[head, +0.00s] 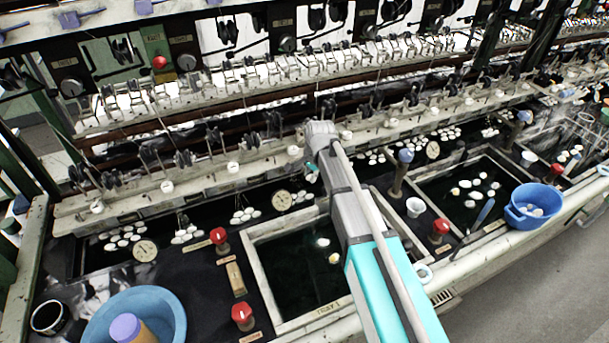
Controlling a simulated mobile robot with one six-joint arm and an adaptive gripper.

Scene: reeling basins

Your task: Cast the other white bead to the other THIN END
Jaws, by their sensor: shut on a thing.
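My gripper (312,172) is at the end of my arm, just in front of the pale ledge (265,170) and above the long dark basin. It is shut on a small pale thing, mostly hidden and too small to identify. Round white beads sit along the ledge, one (233,167) left of my gripper, another (295,151) close beside it and another (347,135) to its right. A white piece (323,242) and a yellowish piece (334,258) float in the square basin (262,277), partly beside my arm. I cannot read any THIN END label.
White cocoons lie in clusters, one (243,215) near a dial (282,200). Red knobs (220,240) (242,316) stand left of the square basin. A large blue bowl (172,307) is at front left, and a blue bowl (520,216) is at right. Reeling parts line the back.

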